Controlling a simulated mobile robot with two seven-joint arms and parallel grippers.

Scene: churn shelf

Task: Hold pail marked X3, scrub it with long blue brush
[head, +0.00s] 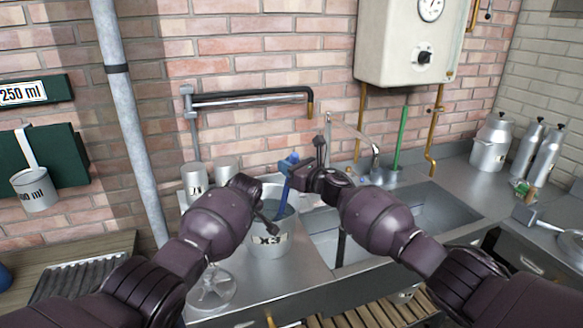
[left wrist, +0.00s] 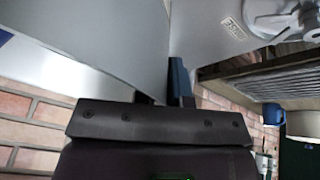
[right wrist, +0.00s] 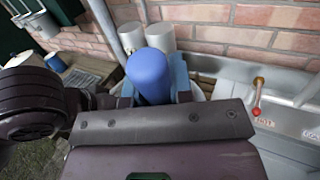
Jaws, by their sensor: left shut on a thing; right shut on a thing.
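The metal pail marked X3 (head: 270,242) stands upright on the steel counter left of the sink. My left gripper (head: 258,196) is shut on the pail at its left side; in the left wrist view the pail's grey wall (left wrist: 90,35) fills the upper left. My right gripper (head: 294,178) is shut on the long blue brush (head: 284,184), above the pail. The brush's rounded blue end (right wrist: 150,74) stands up between the fingers in the right wrist view. Its lower part goes down into the pail, and its bristles are hidden there.
The sink (head: 420,215) lies right of the pail, with a faucet (head: 372,158) behind it. Metal cans (head: 194,182) stand close behind the pail on the left. A clear round object (head: 212,288) lies at the counter's front. Milk churns (head: 490,145) stand far right.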

